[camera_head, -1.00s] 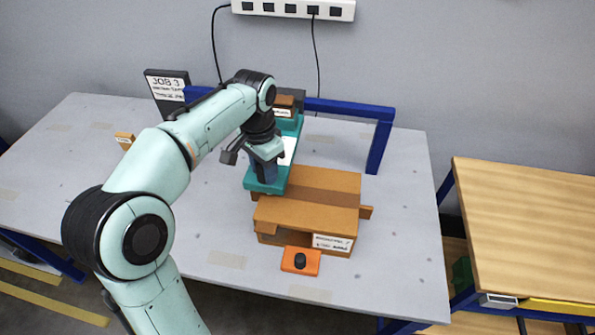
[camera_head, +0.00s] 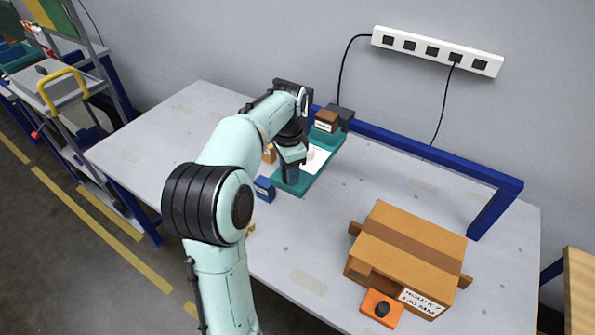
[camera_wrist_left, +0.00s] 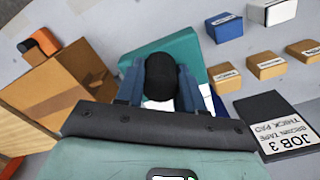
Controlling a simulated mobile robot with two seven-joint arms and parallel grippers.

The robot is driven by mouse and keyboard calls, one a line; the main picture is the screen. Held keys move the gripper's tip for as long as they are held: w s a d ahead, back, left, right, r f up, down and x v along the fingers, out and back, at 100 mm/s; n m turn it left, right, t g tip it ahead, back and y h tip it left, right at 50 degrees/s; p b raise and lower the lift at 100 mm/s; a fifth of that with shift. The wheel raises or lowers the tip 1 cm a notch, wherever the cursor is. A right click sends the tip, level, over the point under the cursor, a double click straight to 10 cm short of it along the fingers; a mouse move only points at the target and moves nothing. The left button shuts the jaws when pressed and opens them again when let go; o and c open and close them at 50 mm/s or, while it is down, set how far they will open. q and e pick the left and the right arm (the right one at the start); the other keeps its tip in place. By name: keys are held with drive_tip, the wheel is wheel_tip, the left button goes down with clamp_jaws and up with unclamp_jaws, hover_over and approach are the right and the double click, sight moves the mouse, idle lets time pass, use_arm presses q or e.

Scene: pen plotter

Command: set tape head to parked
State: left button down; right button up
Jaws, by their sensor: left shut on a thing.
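A teal slab (camera_head: 325,160), seemingly the tape head, lies by the blue rail, left of the carton and apart from it. It carries a white sheet (camera_head: 314,158) and, at its rear, a brown labelled block (camera_head: 327,120). My left gripper (camera_head: 291,172) is over the slab's near end. In the left wrist view, its blue fingers (camera_wrist_left: 160,85) are shut around a black knob (camera_wrist_left: 160,78), with the teal slab (camera_wrist_left: 165,50) beyond. The knob's base is hidden. My right gripper is not in view.
A brown carton (camera_head: 405,245) stands right, an orange block with black knob (camera_head: 381,308) before it. A blue block (camera_head: 265,189) is left of the gripper. The wrist view shows small blocks (camera_wrist_left: 267,64) and a JOB 3 card (camera_wrist_left: 275,125).

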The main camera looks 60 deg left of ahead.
use_arm(q)
drive_tip(key=shift+s+a+r, duration=0.1)
drive_tip(key=shift+s+a, duration=0.2)
drive_tip(key=shift+a, duration=0.2)
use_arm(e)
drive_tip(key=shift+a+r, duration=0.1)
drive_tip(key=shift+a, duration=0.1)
use_arm(q)
drive_tip(key=c, duration=0.8)
unclamp_jaws()
drive_tip(key=shift+o, duration=0.5)
drive_tip(key=shift+a, duration=0.1)
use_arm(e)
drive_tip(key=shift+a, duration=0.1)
use_arm(q)
drive_tip(key=shift+r, duration=0.35)
wheel_tip(320, 180, up, 12)
drive_tip(key=p, duration=0.3)
drive_tip(key=shift+r, duration=0.25)
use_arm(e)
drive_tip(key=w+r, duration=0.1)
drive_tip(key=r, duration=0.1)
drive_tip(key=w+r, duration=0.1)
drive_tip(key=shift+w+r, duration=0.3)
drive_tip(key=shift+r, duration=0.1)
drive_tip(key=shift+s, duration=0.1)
